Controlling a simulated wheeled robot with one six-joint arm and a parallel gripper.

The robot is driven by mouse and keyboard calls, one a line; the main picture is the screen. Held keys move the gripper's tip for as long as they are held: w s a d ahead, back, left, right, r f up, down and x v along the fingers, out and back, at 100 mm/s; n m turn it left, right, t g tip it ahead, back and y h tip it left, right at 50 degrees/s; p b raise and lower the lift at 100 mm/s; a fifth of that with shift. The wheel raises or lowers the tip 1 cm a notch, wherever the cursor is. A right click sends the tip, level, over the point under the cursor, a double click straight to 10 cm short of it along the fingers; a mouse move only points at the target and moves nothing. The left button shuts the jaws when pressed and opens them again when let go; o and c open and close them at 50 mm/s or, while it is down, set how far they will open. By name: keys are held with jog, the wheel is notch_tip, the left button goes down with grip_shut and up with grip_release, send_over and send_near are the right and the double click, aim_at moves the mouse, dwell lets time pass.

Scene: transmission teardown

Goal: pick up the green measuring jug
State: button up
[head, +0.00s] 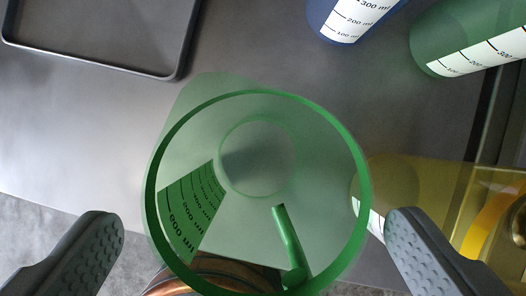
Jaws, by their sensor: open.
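The green measuring jug (236,100) stands upright below the camera, its open rim facing me. It is see-through, with a printed scale on its inner left wall and a green handle (286,238) near its lower right. My gripper (255,245) is open, with one grey finger to the left of the jug and one to the right. Neither finger visibly touches the jug. The jug looks empty.
A dark tray (90,58) lies at the upper left. A blue vessel (350,18) and another green vessel (455,45) with scales stand at the upper right. A yellow see-through container (430,190) is close on the right. A copper-coloured part (215,270) shows at the bottom.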

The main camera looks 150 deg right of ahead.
aim_at(211, 238)
jog(key=x, duration=0.5)
jog(key=shift+d+f, duration=0.1)
jog(key=shift+f, duration=0.25)
jog(key=c, duration=1.1)
